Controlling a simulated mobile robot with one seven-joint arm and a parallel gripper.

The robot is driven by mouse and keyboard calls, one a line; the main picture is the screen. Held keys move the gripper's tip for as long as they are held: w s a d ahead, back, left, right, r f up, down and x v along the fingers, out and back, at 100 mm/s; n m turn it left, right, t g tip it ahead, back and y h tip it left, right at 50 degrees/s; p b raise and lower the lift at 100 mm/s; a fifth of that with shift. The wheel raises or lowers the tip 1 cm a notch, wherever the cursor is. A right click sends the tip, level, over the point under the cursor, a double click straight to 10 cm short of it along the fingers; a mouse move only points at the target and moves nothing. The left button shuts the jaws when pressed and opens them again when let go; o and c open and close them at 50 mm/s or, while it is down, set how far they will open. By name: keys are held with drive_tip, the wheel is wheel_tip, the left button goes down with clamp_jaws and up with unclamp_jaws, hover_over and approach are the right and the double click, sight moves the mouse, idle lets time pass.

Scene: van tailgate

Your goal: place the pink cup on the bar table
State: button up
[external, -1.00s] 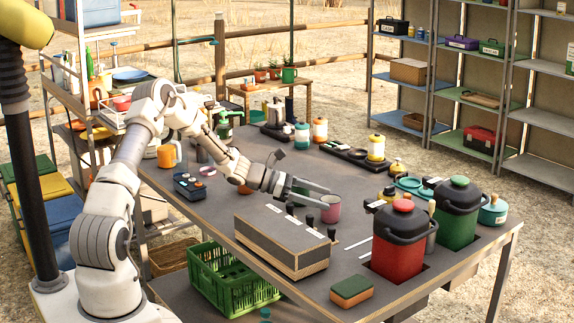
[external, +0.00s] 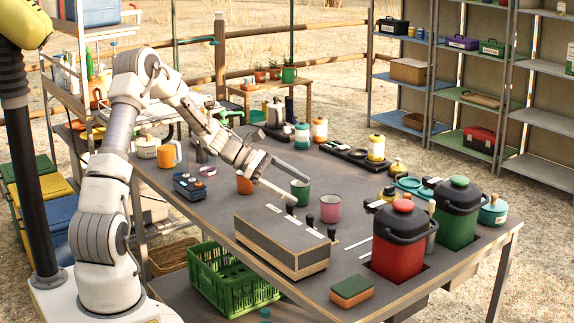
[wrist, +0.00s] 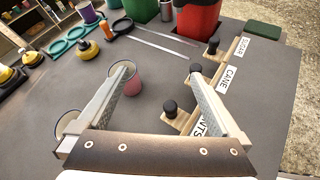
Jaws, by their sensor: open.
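The pink cup (external: 330,208) stands upright on the large grey table (external: 215,215), just behind the long dark box with wooden edges. In the wrist view the pink cup (wrist: 132,82) is beside the left fingertip, which hides part of it. My gripper (external: 302,188) is open and empty, above the table and to the left of the pink cup. In the wrist view my gripper's (wrist: 160,72) fingers are wide apart with bare table between them. I cannot tell which surface is called the bar table.
A green cup (external: 300,193) stands close left of the pink cup, and an orange cup (external: 245,184) is farther left. The long box (external: 282,241) with black knobs is in front. Red (external: 398,255) and green (external: 458,222) canisters stand right.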

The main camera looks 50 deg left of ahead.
drive_tip(key=s+d+r+m+g, duration=0.1)
drive_tip(key=s+d+m, duration=0.1)
drive_tip(key=s+d+r+m+g+y, duration=0.1)
drive_tip(key=s+d+r+m, duration=0.1)
drive_tip(key=s+d+r+m+g, duration=0.1)
drive_tip(key=s+d+m, duration=0.1)
drive_tip(key=d, duration=0.1)
drive_tip(key=shift+s+r+y, duration=0.35)
drive_tip(key=shift+y, duration=0.05)
drive_tip(key=s+d+r+m+y, duration=0.1)
drive_tip(key=s+r+m+y, duration=0.3)
drive_tip(key=s+m, duration=0.4)
drive_tip(key=s+d+r+m+y, duration=0.1)
drive_tip(key=s+r+m+y, duration=0.3)
drive_tip(key=s+m, duration=0.5)
drive_tip(key=s, duration=0.7)
drive_tip(key=shift+s+r+t, duration=0.15)
drive_tip(key=shift+r+t, duration=0.1)
drive_tip(key=shift+t, duration=0.05)
wheel_tip(320, 180, up, 9)
drive_tip(key=p, duration=0.9)
